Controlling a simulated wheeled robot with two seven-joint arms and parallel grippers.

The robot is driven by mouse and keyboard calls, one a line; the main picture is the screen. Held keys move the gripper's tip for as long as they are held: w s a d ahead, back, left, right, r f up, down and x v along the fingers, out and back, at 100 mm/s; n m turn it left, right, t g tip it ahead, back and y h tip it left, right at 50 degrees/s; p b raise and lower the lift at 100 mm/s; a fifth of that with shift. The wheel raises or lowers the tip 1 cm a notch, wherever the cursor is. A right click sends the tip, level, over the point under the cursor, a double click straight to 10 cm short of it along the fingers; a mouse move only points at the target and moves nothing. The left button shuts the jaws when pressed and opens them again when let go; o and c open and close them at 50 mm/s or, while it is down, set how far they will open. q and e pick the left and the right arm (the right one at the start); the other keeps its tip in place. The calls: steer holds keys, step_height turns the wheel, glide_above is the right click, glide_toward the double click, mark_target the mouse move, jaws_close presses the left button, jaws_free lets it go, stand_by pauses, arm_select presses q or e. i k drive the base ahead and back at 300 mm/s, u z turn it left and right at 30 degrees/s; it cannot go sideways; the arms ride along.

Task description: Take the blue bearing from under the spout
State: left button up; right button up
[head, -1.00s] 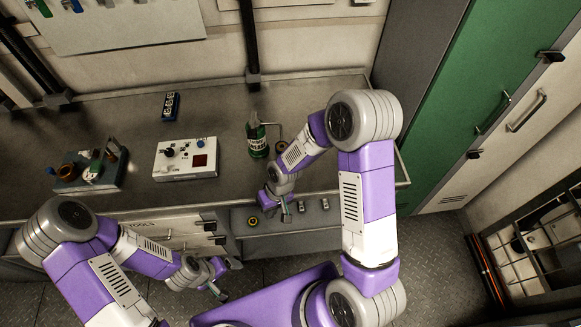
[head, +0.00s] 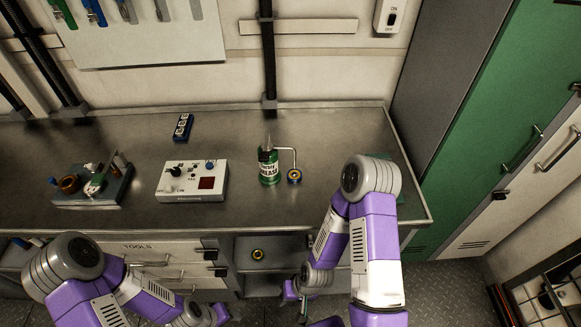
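The blue bearing (head: 294,177) is a small ring with blue and yellow on it. It lies on the bench directly under the spout (head: 289,149) of a green can (head: 268,167). My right gripper (head: 300,297) is low in front of the bench, below and apart from the bearing; its fingers are small and partly hidden by its wrist. My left gripper (head: 215,316) is at the bottom edge, far to the left of the bearing, and its fingers are unclear.
A white control box (head: 192,181) stands left of the can. A dark fixture (head: 92,187) with parts is further left. Another yellow-and-dark ring (head: 257,254) lies on the open shelf below.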

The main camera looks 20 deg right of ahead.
mark_target(290, 173)
steer(key=u, duration=1.55)
steer(key=k, duration=0.8)
steer(key=z, duration=1.05)
steer(key=i, duration=0.5)
